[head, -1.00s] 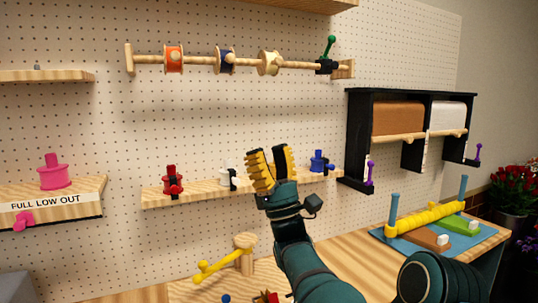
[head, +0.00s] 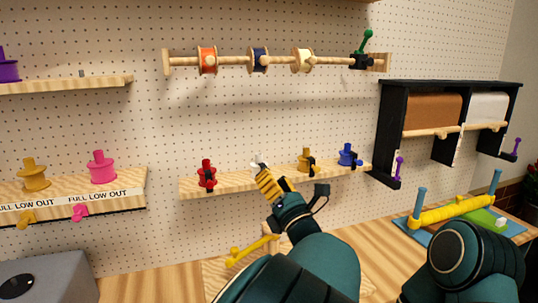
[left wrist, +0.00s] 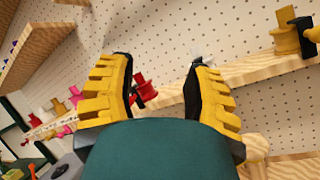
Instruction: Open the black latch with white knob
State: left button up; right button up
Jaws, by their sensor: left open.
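The white knob (head: 260,158) on the small pegboard shelf (head: 226,186) is mostly hidden behind my left gripper (head: 272,180) in the head view. Its black latch cannot be made out there. My left gripper has yellow fingers, is open and stands in front of the white knob, overlapping it in the picture. In the left wrist view, the fingers of my left gripper (left wrist: 160,64) are spread with nothing between them held. A bit of the white knob (left wrist: 196,57) shows just behind the right finger's tip. Contact cannot be told. My right gripper is out of view.
On the same shelf, a red spool (head: 206,175) stands to the left, and a yellow spool (head: 305,158) and blue spool (head: 347,155) to the right, with black latches. A rod with spools (head: 256,60) hangs above. A black rack (head: 388,140) is at right.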

pick_arm(q)
jog(key=s+d+f+m+g+h+p, duration=0.2)
jog(key=s+f+m+g+h+p, duration=0.1)
jog(key=f+m+h+p, duration=0.15)
jog(key=shift+m, duration=0.25)
jog(key=x, duration=0.9)
jog(key=b+x, duration=0.1)
jog(key=x, duration=0.3)
jog(key=shift+w+d+r, duration=0.15)
jog(key=shift+w+d, duration=0.1)
jog(key=shift+w, duration=0.05)
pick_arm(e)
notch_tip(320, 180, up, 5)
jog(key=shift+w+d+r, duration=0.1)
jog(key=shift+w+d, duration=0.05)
pick_arm(q)
jog(key=shift+o, duration=0.2)
grip_shut()
